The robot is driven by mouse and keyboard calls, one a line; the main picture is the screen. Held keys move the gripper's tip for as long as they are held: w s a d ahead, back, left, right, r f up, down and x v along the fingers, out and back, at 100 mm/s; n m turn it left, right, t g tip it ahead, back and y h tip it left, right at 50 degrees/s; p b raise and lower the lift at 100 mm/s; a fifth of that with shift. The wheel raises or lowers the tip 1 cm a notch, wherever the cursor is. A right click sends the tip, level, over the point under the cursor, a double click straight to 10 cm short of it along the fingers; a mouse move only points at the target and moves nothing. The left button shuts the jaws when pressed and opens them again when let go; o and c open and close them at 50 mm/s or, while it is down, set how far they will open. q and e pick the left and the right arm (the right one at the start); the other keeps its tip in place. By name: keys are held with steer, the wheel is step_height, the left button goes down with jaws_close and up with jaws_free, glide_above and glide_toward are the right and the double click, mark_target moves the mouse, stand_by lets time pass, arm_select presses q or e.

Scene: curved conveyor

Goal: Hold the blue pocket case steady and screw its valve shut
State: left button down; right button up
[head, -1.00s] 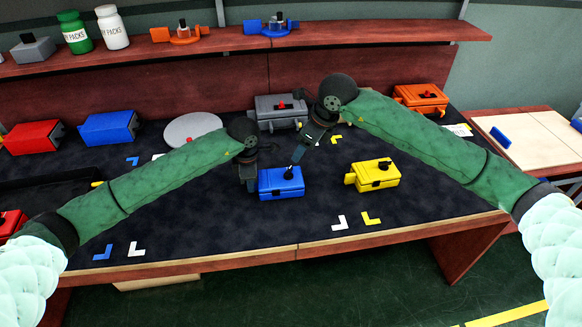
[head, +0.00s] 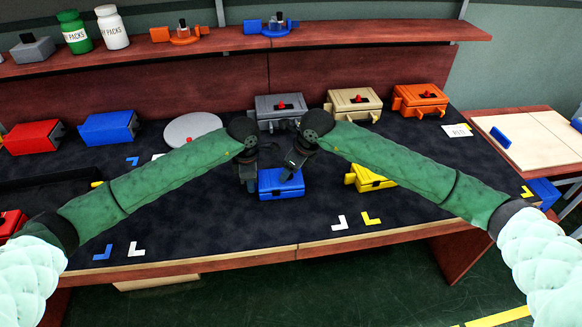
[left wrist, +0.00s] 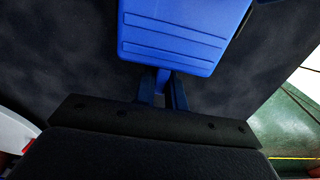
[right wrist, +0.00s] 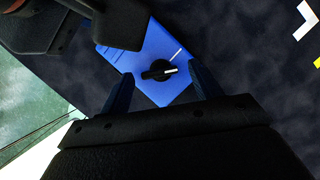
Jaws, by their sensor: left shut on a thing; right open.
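The blue pocket case (head: 281,185) lies on the dark table mat in front of me. My left gripper (head: 250,182) is at its left side, and the left wrist view shows the fingers (left wrist: 163,90) shut on the end of the case (left wrist: 172,50). In the right wrist view the case (right wrist: 150,50) has a black valve knob (right wrist: 158,71) with a white mark on top. My right gripper (right wrist: 162,88) is open, its fingers apart with the knob between them in the picture; contact cannot be told. In the head view my right gripper (head: 292,172) hides the knob.
A yellow case (head: 370,180) sits to the right, partly behind my right arm. Grey (head: 280,108), tan (head: 353,103) and orange (head: 420,100) cases stand at the back. Red (head: 34,137) and blue (head: 108,128) boxes are at the left. The front mat is clear apart from corner marks.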

steer(key=c, duration=1)
steer(key=n+g, duration=0.1)
steer(key=n, duration=0.1)
steer(key=shift+w+d+n, duration=0.1)
steer(key=shift+w+n, duration=0.05)
steer(key=shift+n, duration=0.25)
steer(key=shift+w+n+g+y, duration=0.15)
steer(key=shift+n+g, duration=0.25)
steer(key=shift+n, duration=0.65)
steer(key=shift+n+g+y, duration=0.15)
steer(key=shift+n+g, duration=0.25)
steer(key=shift+n, duration=0.65)
steer(key=shift+r, duration=0.1)
steer(key=o, duration=1)
